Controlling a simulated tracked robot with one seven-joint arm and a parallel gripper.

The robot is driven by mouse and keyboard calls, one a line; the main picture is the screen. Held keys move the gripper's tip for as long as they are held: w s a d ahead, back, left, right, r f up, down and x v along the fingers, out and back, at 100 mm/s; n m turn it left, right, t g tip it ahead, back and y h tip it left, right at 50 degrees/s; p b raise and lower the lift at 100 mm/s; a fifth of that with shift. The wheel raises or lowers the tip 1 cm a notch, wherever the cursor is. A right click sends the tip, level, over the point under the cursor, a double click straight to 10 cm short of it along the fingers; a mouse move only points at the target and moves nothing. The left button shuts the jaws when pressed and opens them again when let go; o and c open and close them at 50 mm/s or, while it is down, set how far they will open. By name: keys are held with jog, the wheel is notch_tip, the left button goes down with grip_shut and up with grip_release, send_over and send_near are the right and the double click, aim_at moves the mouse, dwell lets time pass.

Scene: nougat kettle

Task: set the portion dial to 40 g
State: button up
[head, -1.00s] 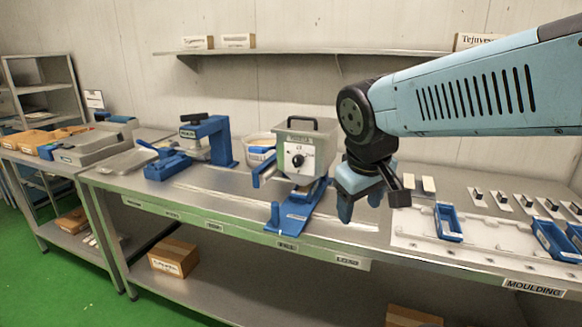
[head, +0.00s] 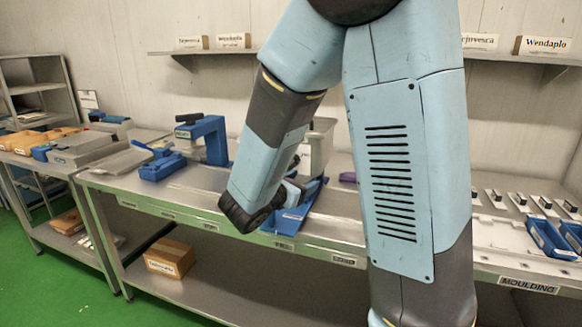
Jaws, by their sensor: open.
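The grey hopper box (head: 321,150) with the portion dial stands on the bench behind my arm, and only its right part shows. The dial face is hidden behind my forearm, so its setting cannot be read. The blue base (head: 287,222) of the machine sticks out toward the bench's front edge. My gripper (head: 294,178) is mostly hidden behind my wrist, close in front of the box. Its jaws are open. Whether it touches the dial cannot be seen.
Blue trays (head: 548,240) lie at the right on the moulding bench. A shelf with labelled boxes (head: 545,45) runs along the wall. A carton (head: 170,257) sits below.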

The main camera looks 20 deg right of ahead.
jog(key=w+a+f+n+t+y, duration=0.2)
jog(key=w+a+n+t, duration=0.25)
jog(key=a, duration=0.25)
jog(key=d+x, duration=0.1)
jog(key=x, duration=1.2)
jog(key=shift+s+f+n, duration=0.2)
jog(key=shift+s+n, duration=0.15)
jog(key=shift+g, duration=0.25)
jog(key=shift+c, duration=0.4)
jog(key=shift+d, duration=0.1)
jog(key=c, duration=0.9)
